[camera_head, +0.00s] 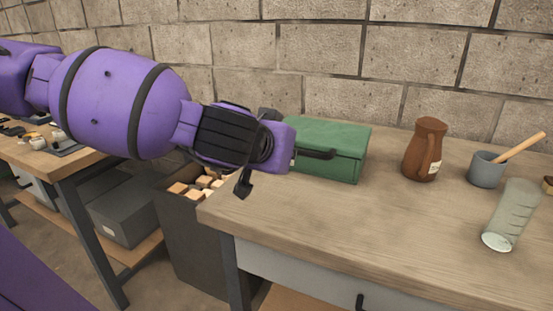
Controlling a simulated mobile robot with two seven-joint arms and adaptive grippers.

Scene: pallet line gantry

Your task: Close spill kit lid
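The green spill kit (340,152) stands on the wooden workbench against the block wall. Its flat top looks down on the body, with a dark handle (318,154) on the front; the left end is hidden behind my arm. My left gripper (246,182) is at the kit's left end, in front of it in the picture. One dark fingertip points down above the bench's left edge. The other finger is not clear, so I cannot tell its opening or whether it touches the kit. My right gripper is out of view.
On the workbench (330,225), right of the kit, stand a brown jug (424,150), a grey mortar with a wooden pestle (486,170) and a clear glass (509,215). A dark bin (190,240) of blocks stands left of it. The bench front is clear.

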